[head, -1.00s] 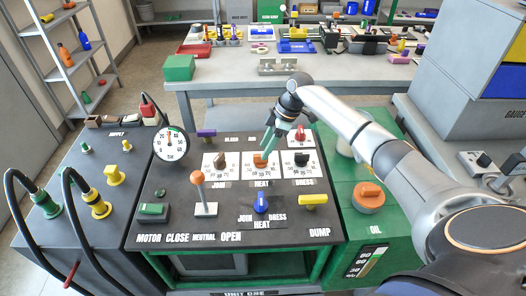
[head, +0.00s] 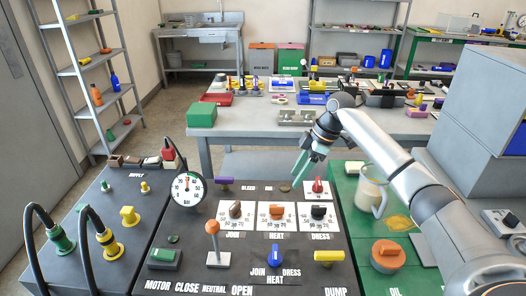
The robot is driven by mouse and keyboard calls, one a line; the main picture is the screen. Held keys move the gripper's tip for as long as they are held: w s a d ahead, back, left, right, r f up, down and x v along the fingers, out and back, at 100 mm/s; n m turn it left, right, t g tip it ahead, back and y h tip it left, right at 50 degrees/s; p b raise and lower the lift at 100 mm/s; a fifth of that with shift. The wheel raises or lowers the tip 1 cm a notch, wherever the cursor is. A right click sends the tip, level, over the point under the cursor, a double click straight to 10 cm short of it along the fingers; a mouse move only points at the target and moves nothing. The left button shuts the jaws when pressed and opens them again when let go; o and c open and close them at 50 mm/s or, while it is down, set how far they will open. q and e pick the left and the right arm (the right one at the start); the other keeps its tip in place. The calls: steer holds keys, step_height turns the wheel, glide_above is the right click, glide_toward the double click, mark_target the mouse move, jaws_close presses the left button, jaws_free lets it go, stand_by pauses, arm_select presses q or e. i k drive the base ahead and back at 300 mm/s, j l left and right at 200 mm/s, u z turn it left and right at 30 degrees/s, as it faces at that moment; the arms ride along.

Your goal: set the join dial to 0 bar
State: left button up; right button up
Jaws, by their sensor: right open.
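The join dial (head: 235,210) is a brown knob on a white scale plate, the left one of three in a row on the dark panel, above the word JOIN. Its exact setting is too small to read. The heat dial (head: 277,211) has an orange knob in the middle, and the dress dial (head: 318,212) has a black knob at the right. My right gripper (head: 303,170) has green fingers and is open and empty. It hangs above the back of the panel, up and to the right of the join dial, apart from it. My left gripper is not in view.
A round white gauge (head: 188,189) stands left of the dials. An orange-topped lever (head: 212,228) rises in front of the join dial. A blue selector (head: 275,255) and yellow handle (head: 329,256) lie in front. A red knob (head: 318,187) sits behind the dress dial.

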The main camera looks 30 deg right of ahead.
mark_target(235, 211)
steer(key=k, duration=1)
